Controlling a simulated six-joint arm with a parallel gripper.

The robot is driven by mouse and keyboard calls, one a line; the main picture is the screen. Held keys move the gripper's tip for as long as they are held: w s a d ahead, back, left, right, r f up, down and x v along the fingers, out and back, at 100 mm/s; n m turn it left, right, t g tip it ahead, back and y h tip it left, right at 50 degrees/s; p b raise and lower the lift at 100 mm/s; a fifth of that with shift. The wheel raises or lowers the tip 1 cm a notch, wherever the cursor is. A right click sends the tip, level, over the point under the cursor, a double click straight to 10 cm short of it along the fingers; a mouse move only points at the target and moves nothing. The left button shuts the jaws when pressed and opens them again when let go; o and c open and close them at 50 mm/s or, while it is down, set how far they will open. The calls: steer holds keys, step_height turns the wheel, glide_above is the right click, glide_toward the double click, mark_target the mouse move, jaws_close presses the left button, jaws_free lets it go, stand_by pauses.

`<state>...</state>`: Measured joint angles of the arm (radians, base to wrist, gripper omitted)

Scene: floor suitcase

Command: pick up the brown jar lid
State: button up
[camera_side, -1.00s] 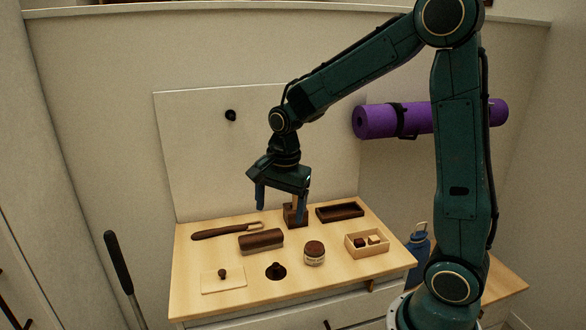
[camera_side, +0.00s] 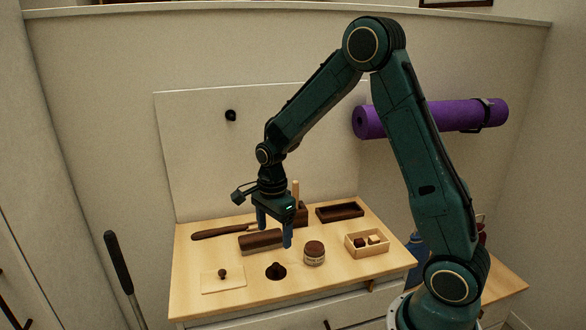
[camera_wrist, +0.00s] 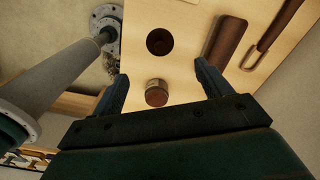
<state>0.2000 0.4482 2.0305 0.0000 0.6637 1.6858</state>
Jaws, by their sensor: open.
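The brown jar lid (camera_side: 314,246) sits on top of a small pale jar with a label, which stands upright near the middle front of the wooden top. In the wrist view the lid (camera_wrist: 157,96) shows between my two fingers, beyond their tips. My gripper (camera_side: 275,236) is open and empty. In the side view its blue fingers hang above the brush area, to the left of the jar and apart from it. The open fingers also show in the wrist view (camera_wrist: 160,72).
A brush (camera_side: 260,240) lies left of the jar. A small box of blocks (camera_side: 380,250) is right. A dark tray (camera_side: 340,213) and a block with an upright peg stand behind.

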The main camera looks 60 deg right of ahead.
glide_above(275, 264)
step_height(275, 264, down, 6)
steer(key=shift+f, duration=0.25)
steer(key=shift+f, duration=0.1)
steer(key=shift+f, duration=2.45)
steer(key=c, duration=1)
steer(key=shift+c, duration=0.2)
steer(key=shift+r, duration=0.15)
step_height(275, 264, up, 20)
